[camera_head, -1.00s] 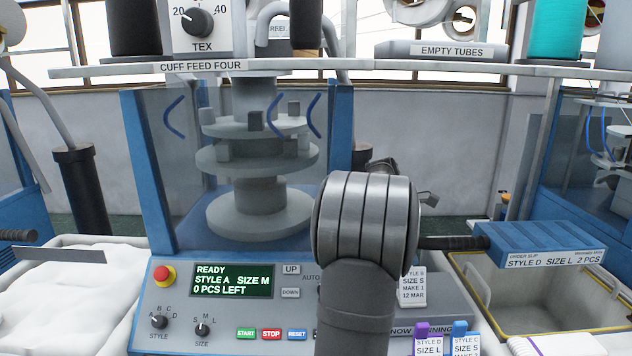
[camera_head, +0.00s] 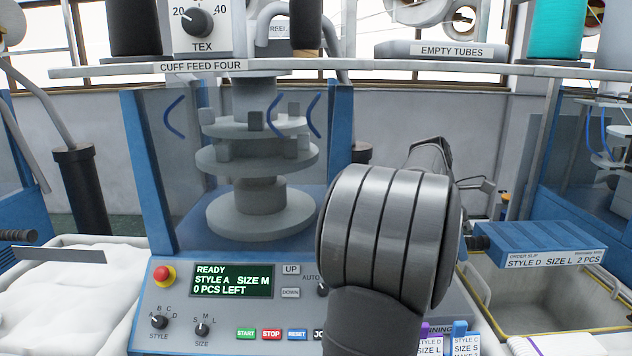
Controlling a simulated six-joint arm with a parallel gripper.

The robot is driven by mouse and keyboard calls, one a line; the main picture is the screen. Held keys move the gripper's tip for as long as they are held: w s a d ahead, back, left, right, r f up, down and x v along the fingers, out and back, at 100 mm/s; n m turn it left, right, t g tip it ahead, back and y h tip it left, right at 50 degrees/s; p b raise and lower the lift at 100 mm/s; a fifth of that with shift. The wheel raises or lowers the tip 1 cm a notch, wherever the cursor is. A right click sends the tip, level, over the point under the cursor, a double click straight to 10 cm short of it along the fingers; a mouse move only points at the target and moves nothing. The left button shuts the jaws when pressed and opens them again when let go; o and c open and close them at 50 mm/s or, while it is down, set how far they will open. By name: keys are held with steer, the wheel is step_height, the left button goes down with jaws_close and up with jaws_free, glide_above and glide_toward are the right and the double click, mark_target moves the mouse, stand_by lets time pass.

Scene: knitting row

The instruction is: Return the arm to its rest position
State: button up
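My arm rises from the bottom centre of the head view, with its large grey ribbed joint in front of the right part of the machine's control panel (camera_head: 218,318). The forearm points away to the back right. My gripper is hidden behind the arm, or too small to make out, so its fingers and anything in them cannot be seen. The panel display (camera_head: 232,281) reads READY, STYLE A, SIZE M, 0 PCS LEFT.
A blue order slip holder (camera_head: 540,240) stands right of my arm, above a bin (camera_head: 540,290). A white-filled bin (camera_head: 60,300) is at left. Purple and blue tags (camera_head: 458,340) stand at bottom right. A shelf (camera_head: 300,68) crosses above.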

steer(key=s+a+f+n+t, duration=0.1)
steer(key=s+a+f, duration=0.15)
steer(key=a, duration=0.45)
steer(key=s+a+f, duration=0.2)
steer(key=s+a, duration=0.2)
steer(key=a, duration=0.3)
step_height(320, 180, down, 12)
steer(key=s+m, duration=0.1)
steer(key=shift+a, duration=0.3)
steer(key=shift+r, duration=0.1)
stand_by(0.7)
